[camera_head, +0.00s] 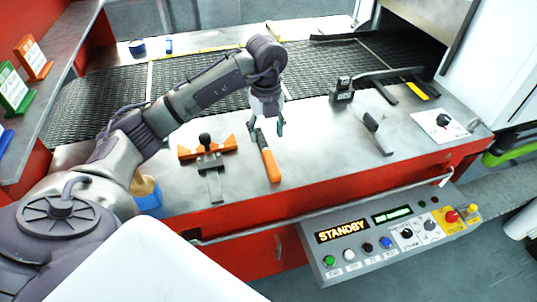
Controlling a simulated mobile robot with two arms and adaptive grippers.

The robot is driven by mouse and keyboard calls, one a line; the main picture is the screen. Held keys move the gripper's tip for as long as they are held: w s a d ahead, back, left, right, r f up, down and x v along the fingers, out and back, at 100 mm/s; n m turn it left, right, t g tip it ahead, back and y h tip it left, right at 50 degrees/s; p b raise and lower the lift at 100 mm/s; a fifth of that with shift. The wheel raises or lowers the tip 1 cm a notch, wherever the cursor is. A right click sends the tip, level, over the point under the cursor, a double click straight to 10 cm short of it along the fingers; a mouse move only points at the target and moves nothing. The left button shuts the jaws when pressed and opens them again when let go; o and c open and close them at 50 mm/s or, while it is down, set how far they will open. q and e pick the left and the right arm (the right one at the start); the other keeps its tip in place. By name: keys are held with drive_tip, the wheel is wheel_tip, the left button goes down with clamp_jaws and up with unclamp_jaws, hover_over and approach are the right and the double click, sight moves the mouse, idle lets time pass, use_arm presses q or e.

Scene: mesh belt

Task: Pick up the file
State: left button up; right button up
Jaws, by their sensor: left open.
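The file, with an orange handle (270,165), lies on the grey metal worktop in front of the mesh belt. Its handle points toward the front edge, and its far end runs up under my left gripper. My left gripper (267,126) points down over that far end with its fingers apart. The fingers partly hide the far end, and I cannot tell whether they touch it. My right gripper is not in view.
An orange tool with a black knob (206,144) lies left of the file. A black device (343,92) and a grey bracket (374,130) stand to the right. The dark mesh belt (330,60) runs behind. A control box (388,236) reading STANDBY hangs in front.

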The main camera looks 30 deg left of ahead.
sight(268, 152)
use_arm(q)
drive_tip(key=f, duration=0.2)
drive_tip(key=shift+w+f, duration=0.35)
wheel_tip(268, 152, down, 2)
drive_tip(key=shift+p, duration=0.85)
wheel_tip(268, 152, down, 3)
drive_tip(key=shift+a+r+p, duration=0.1)
drive_tip(key=shift+r+p, duration=0.1)
drive_tip(key=shift+p, duration=0.25)
drive_tip(key=shift+f, duration=0.55)
drive_tip(key=c, duration=0.7)
clamp_jaws()
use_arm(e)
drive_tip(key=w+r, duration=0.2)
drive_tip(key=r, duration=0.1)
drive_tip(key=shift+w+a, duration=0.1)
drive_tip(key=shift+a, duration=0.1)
